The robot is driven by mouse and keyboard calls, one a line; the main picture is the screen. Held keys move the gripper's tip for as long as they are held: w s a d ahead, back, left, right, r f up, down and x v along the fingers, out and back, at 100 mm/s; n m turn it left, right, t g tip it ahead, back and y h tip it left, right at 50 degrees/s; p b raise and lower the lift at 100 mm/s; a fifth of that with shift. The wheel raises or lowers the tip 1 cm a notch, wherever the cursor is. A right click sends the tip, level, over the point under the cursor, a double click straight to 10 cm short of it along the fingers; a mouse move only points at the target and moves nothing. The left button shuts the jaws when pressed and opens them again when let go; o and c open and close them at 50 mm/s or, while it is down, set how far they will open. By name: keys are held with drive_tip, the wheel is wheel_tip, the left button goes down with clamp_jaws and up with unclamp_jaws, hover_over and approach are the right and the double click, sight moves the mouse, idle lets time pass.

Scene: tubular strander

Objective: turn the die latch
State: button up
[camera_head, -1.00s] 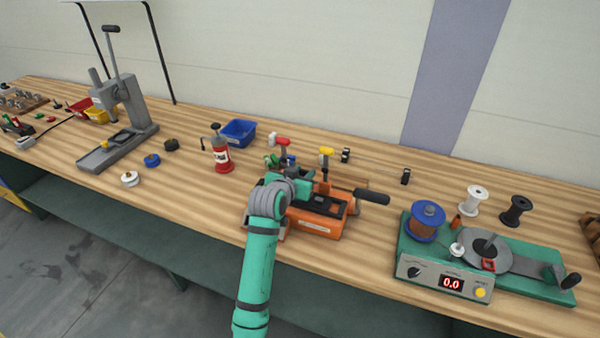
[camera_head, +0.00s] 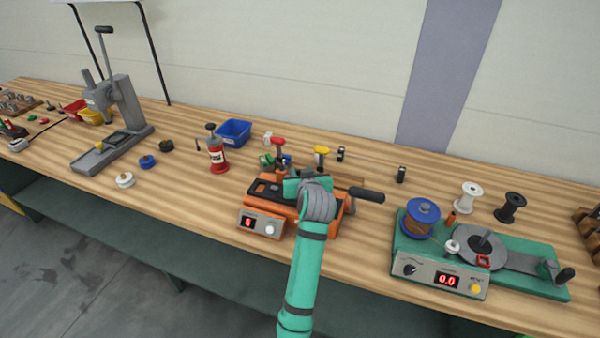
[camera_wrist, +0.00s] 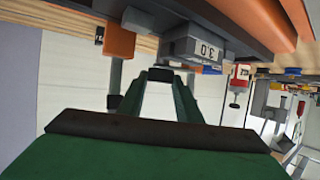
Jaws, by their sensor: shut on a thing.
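The orange machine (camera_head: 262,196) stands on the bench, with a small panel reading 5 and a black-handled lever (camera_head: 367,195) out to its right. My wrist and gripper are over its right half and hide that part in the head view. The wrist view is upside down, with the bench at the top. There my gripper (camera_wrist: 168,77) has its green fingers closing together on a small dark grey piece, which looks like the die latch. A grey block marked 3.0 (camera_wrist: 192,48) is right beside the fingertips. An orange part (camera_wrist: 118,42) and a grey post are to their left.
A green winding device (camera_head: 480,255) with spools is to the right. A grey lever press (camera_head: 115,115) is at the left.

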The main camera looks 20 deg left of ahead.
drive_tip(key=shift+w+d+r+n+y, duration=0.1)
drive_tip(key=shift+w+d+n+y, duration=0.1)
drive_tip(key=shift+n+y, duration=0.35)
drive_tip(key=shift+s+a+n+g+y, duration=0.1)
drive_tip(key=shift+a+n+g+y, duration=0.2)
drive_tip(key=shift+g+y, duration=0.1)
drive_tip(key=shift+d, duration=0.25)
